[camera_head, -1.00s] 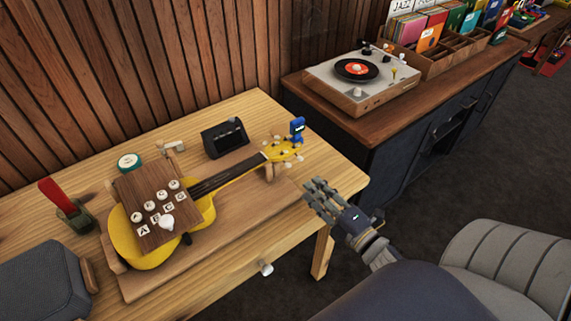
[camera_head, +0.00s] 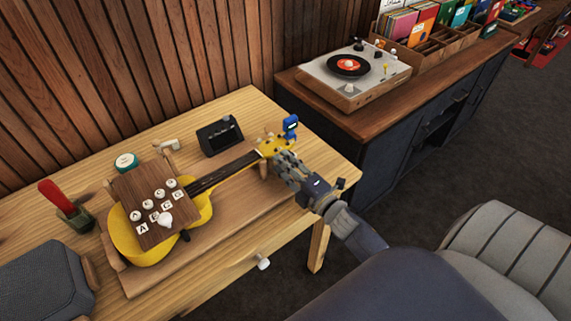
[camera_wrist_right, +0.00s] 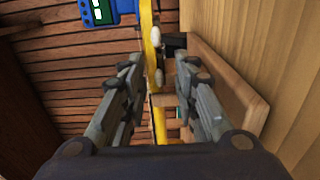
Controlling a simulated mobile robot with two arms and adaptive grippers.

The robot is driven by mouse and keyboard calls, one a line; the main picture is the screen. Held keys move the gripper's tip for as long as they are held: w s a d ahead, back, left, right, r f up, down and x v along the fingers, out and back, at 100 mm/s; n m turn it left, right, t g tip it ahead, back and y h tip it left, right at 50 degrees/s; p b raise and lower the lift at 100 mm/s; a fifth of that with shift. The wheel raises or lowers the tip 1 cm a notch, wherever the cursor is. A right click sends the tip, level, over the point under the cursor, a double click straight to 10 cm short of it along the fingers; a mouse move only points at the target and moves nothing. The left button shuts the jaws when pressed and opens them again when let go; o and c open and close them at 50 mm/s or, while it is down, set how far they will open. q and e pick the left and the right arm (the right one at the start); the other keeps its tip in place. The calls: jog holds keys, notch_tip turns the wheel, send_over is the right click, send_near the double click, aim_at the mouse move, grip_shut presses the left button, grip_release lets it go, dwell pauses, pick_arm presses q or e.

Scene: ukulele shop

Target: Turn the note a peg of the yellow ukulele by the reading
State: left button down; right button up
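The yellow ukulele (camera_head: 142,238) lies on a wooden stand on the table, its neck pointing up and right. Its headstock (camera_head: 270,147) is partly hidden behind my right gripper (camera_head: 277,160). A blue clip-on tuner (camera_head: 290,125) sits on the headstock; it also shows in the right wrist view (camera_wrist_right: 97,12). In that view my right gripper (camera_wrist_right: 158,68) is open, with the yellow headstock edge (camera_wrist_right: 152,45) and a pale peg (camera_wrist_right: 156,40) seen between and beyond the fingers. I cannot tell whether a finger touches a peg. My left gripper is out of view.
A wooden board with lettered knobs (camera_head: 150,205) covers part of the ukulele body. A dark device (camera_head: 220,136) stands behind the neck. A record player (camera_head: 355,72) sits on the cabinet at right. A grey chair (camera_head: 510,255) stands at lower right.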

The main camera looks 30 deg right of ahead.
grip_shut()
jog(key=m+p, duration=0.2)
jog(key=m, duration=0.3)
jog(key=shift+r+p, duration=0.15)
jog(key=shift+p, duration=0.15)
jog(key=shift+m+p, duration=0.7)
jog(key=shift+m, duration=1.7)
grip_release()
